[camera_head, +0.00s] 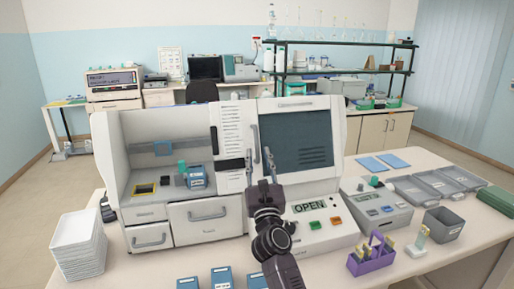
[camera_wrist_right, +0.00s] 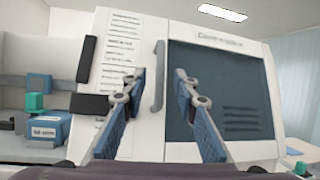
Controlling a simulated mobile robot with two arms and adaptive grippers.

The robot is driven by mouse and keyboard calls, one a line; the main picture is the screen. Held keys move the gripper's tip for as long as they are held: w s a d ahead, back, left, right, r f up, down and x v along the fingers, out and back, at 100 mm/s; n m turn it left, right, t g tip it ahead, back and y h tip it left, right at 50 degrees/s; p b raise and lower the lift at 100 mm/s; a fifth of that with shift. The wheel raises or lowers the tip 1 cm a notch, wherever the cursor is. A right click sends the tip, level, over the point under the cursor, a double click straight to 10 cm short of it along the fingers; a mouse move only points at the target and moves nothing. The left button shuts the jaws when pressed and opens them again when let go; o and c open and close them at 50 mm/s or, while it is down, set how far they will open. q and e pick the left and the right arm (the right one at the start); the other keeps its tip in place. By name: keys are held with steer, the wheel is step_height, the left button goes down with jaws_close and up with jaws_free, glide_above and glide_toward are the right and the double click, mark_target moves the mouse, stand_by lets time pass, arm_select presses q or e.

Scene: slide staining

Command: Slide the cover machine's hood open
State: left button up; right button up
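The white cover machine (camera_head: 185,118) stands on the bench. Its hood, a panel with a dark window (camera_head: 296,140), covers the right part, and it also shows in the wrist view (camera_wrist_right: 222,95). A grey vertical handle (camera_wrist_right: 158,78) is at the window's left edge. My right gripper (camera_head: 258,158) is open in front of the handle. In the wrist view its blue-padded fingers (camera_wrist_right: 158,85) appear on either side of the handle, with gaps; I cannot tell the depth between them. The left bay is uncovered. My left gripper is not identifiable in view.
A blue box (camera_head: 197,178) is in the left bay. An "OPEN" label (camera_head: 309,207) is on the front panel below the hood. White trays (camera_head: 78,245) are stacked at left. A grey device (camera_head: 375,207), a purple rack (camera_head: 371,260) and a grey bin (camera_head: 443,224) stand at right.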

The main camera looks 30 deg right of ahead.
steer(key=v, duration=0.6)
steer(key=shift+s+a, duration=0.1)
stand_by(0.3)
